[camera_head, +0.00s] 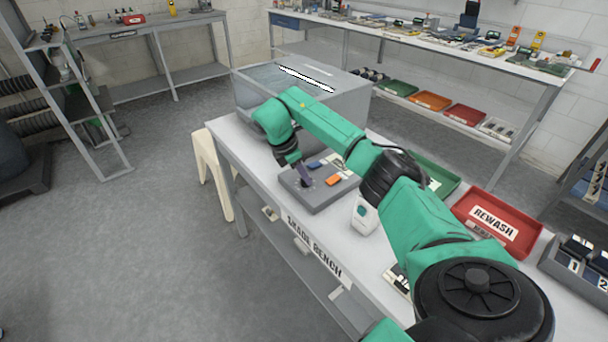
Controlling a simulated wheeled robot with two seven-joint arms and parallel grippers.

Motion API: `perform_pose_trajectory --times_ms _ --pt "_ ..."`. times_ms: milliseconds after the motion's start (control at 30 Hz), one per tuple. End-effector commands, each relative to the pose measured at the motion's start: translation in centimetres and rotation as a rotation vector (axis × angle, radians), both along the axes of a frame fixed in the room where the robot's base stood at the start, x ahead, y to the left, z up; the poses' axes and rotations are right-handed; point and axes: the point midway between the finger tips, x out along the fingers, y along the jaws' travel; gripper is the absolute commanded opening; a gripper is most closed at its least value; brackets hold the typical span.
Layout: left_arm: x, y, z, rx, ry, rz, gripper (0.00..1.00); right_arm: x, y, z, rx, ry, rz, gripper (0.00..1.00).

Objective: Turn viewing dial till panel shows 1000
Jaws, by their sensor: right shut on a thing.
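A grey control box (322,199) sits on the white bench top, with a blue part (315,165) and an orange part (333,181) on its top face. My right arm reaches in from the lower right, over the bench. My right gripper (303,178) points down at the left part of the box top and is shut on the small dark dial there. The fingers and arm hide most of the dial, so its setting does not show. I cannot read any number on a panel. My left gripper is not in view.
A grey tank (353,105) stands behind the box. A green tray (439,174) and a red "REWASH" tray (513,241) lie to the right. A white device (364,216) stands close to the box's right. A cream stool (210,170) is left of the bench.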

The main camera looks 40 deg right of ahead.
Motion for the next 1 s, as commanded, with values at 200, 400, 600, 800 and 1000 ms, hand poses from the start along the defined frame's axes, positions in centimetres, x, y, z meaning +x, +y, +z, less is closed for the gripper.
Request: perform_pose_trajectory --times_ms 200,400,600,800,1000 --pt "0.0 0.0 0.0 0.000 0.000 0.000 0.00 0.1 -0.1 0.2 -0.003 -0.006 0.000 0.00" --pt "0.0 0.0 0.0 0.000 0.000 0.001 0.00 0.1 -0.1 0.2 -0.001 -0.005 0.000 0.50" --pt "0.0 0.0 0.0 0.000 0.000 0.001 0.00 0.1 0.0 0.1 -0.001 -0.003 0.001 0.50" --pt "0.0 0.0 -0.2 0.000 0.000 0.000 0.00 0.3 0.4 1.1 0.001 -0.006 0.002 0.50" --pt "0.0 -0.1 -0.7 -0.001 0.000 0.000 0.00 0.7 2.1 5.2 0.000 -0.009 0.003 0.50"
